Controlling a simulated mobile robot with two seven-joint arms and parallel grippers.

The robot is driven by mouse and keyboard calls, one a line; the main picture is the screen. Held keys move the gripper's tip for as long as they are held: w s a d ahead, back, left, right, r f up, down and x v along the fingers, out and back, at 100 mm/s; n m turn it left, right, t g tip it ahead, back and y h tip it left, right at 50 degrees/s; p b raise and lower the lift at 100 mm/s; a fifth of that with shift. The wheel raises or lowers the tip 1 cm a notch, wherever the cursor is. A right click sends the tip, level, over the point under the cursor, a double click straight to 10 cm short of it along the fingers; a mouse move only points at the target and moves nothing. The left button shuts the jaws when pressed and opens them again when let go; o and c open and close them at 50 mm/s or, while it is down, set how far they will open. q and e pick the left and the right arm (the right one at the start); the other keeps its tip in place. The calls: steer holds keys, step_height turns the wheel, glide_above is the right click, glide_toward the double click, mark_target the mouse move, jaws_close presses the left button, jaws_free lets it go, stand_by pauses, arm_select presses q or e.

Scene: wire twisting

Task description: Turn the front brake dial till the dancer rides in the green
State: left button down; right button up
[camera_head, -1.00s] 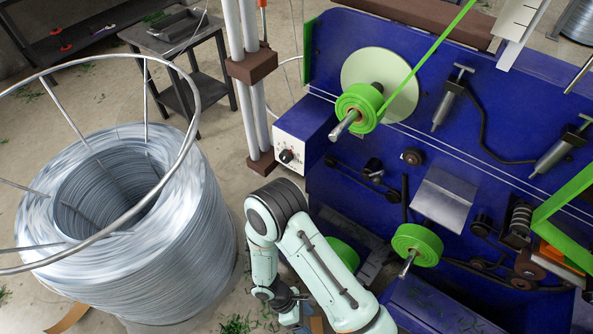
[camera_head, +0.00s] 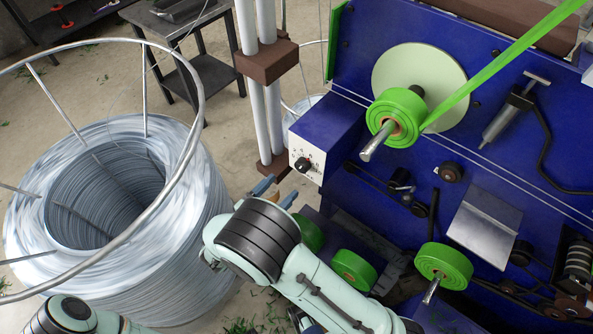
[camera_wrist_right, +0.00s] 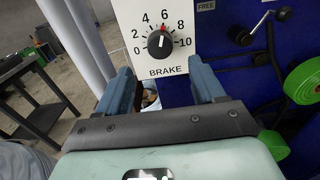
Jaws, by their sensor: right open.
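The brake dial (camera_wrist_right: 160,43) is a black knob on a white plate marked 0 to 10 with the word BRAKE. Its white line points roughly up, near a red mark close to 6. In the head view the dial (camera_head: 302,164) is on the end of a blue box. My right gripper (camera_wrist_right: 163,82) is open, its blue fingers apart below and to either side of the dial, not touching it. In the head view the right gripper (camera_head: 276,192) is just below-left of the dial. I cannot make out a dancer or green zone. My left gripper is out of frame.
A large wire coil (camera_head: 190,225) under a metal ring stands left of my right arm. Brown-clamped white posts (camera_head: 265,58) rise beside the dial box. A green spool (camera_head: 398,112) with a shaft juts from the blue machine (camera_head: 365,50). Lower green spools (camera_head: 444,262) are right of my arm.

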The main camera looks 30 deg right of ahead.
mark_target(299, 169)
steer(key=x, duration=0.7)
steer(key=shift+d, duration=0.2)
steer(key=c, duration=1.1)
